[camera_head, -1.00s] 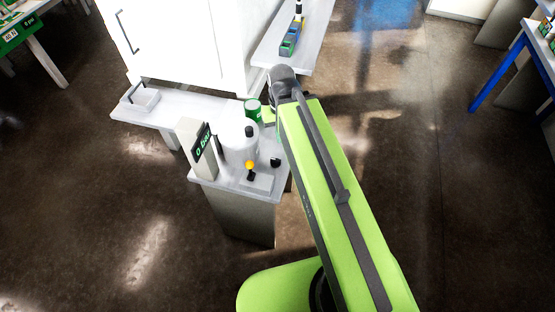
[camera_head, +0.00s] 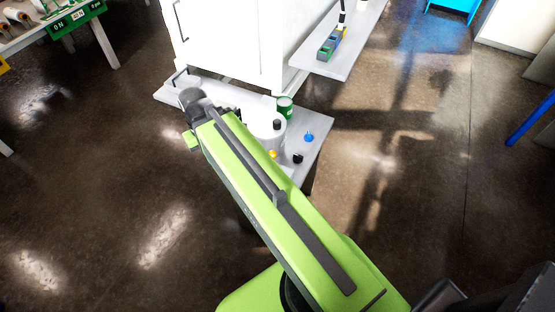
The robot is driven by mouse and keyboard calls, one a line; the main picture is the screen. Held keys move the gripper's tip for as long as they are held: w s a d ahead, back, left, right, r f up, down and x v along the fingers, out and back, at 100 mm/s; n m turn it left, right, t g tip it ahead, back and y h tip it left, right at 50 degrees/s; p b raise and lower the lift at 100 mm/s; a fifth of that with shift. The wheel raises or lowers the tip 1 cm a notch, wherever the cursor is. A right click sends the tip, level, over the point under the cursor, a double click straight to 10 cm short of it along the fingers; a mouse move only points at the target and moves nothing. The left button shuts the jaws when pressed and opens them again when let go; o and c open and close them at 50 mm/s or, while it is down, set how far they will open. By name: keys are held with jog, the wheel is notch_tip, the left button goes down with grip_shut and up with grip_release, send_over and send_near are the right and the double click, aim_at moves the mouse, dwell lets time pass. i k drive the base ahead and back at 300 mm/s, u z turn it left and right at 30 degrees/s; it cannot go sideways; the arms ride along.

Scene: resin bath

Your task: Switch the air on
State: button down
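A small white side table (camera_head: 318,142) holds the air equipment. A white cylindrical pot (camera_head: 263,128) with a black knob on top stands on it, partly behind my arm. A yellow knob (camera_head: 272,154) just shows at the arm's edge; its lever and base are hidden. A black knob (camera_head: 298,158) and a blue knob (camera_head: 309,137) are to its right. The post with the "0 bar" display, seen earlier, is hidden behind my arm. My arm reaches across the table from the lower right. My gripper's fingers do not show.
A green can (camera_head: 285,107) stands at the table's back. A white cabinet (camera_head: 235,45) rises behind, and a shelf (camera_head: 345,55) with a small coloured box is at its right. A bench with a green sign (camera_head: 75,17) is at upper left. Floor right is clear.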

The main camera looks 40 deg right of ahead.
aim_at(297, 158)
jog(key=u, duration=0.5)
jog(key=k, duration=0.95)
jog(key=z, duration=0.05)
